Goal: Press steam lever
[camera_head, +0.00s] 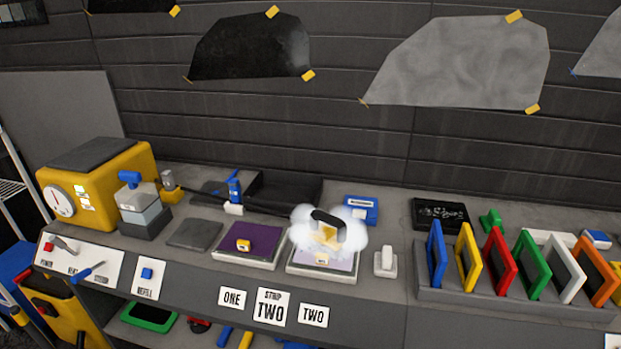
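A white control panel (108,267) is on the sloped bench front at the lower left. It carries a red button (48,247), a grey lever (65,245) and a blue-handled lever (87,272). Their small labels are too blurred to read for sure, so I cannot tell for certain which is the steam lever. The yellow machine (110,185) with a round dial stands behind the panel. A white steam cloud (308,240) surrounds a black-handled yellow tool over the right of two pads. Neither of my grippers is in view.
A separate panel with a blue button (146,273) sits right of the lever panel. A purple pad (262,245) bears a yellow block. A rack (500,297) of several coloured frames stands at the right. Dark film pieces are taped to the wall. The space before the lever panel looks clear.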

